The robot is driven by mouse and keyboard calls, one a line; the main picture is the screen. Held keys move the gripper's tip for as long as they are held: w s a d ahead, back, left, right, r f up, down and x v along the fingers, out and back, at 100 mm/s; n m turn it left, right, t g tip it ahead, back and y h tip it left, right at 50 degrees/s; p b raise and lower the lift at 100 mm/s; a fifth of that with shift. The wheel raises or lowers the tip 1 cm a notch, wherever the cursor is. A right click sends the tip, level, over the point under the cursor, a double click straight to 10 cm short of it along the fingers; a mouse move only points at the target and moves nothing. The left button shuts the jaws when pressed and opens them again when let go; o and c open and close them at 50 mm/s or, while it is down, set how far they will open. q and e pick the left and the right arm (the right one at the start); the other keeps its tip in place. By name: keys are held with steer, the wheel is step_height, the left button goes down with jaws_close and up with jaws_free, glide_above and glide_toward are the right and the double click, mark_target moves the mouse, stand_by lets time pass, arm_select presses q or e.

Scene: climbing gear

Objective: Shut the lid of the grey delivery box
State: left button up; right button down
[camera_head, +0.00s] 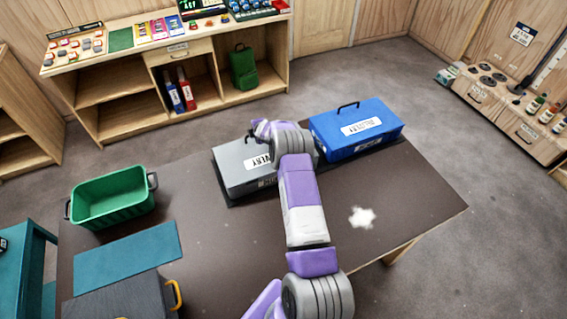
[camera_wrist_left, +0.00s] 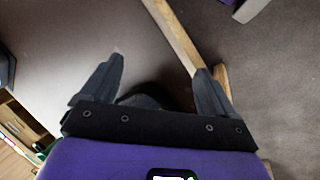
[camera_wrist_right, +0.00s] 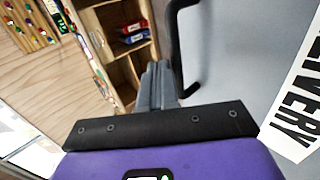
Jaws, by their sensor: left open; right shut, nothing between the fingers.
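The grey delivery box (camera_head: 232,160) stands on the dark table, partly hidden by my right arm. Its lid lies over the box and looks down; I cannot tell if a small gap is left. The lid's grey face (camera_wrist_right: 225,60), its black handle (camera_wrist_right: 174,45) and white label (camera_wrist_right: 298,115) show in the right wrist view. My right gripper (camera_wrist_right: 158,72) is shut and empty, close beside the handle; I cannot tell whether it touches the lid. In the head view it is at the box's back edge (camera_head: 260,128). My left gripper (camera_wrist_left: 160,68) is open and empty, seen only in its wrist view.
A blue box (camera_head: 355,128) with its lid down stands just right of the grey box. A green crate (camera_head: 112,200), a teal mat (camera_head: 128,257) and a dark box with a yellow handle (camera_head: 125,298) are at the table's left. The table's front right is mostly clear.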

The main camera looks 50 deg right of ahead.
stand_by(0.4)
arm_select(q)
steer(key=shift+r, duration=0.1)
arm_select(e)
steer(key=shift+r, duration=0.25)
arm_select(q)
step_height(320, 180, up, 3)
steer(key=p, duration=0.3)
steer(key=shift+d, duration=0.1)
arm_select(e)
step_height(320, 180, up, 13)
steer(key=s+a, duration=0.1)
steer(key=s, duration=0.1)
steer(key=shift+s+a, duration=0.15)
steer(key=shift+a, duration=0.1)
arm_select(q)
steer(key=shift+s, duration=0.1)
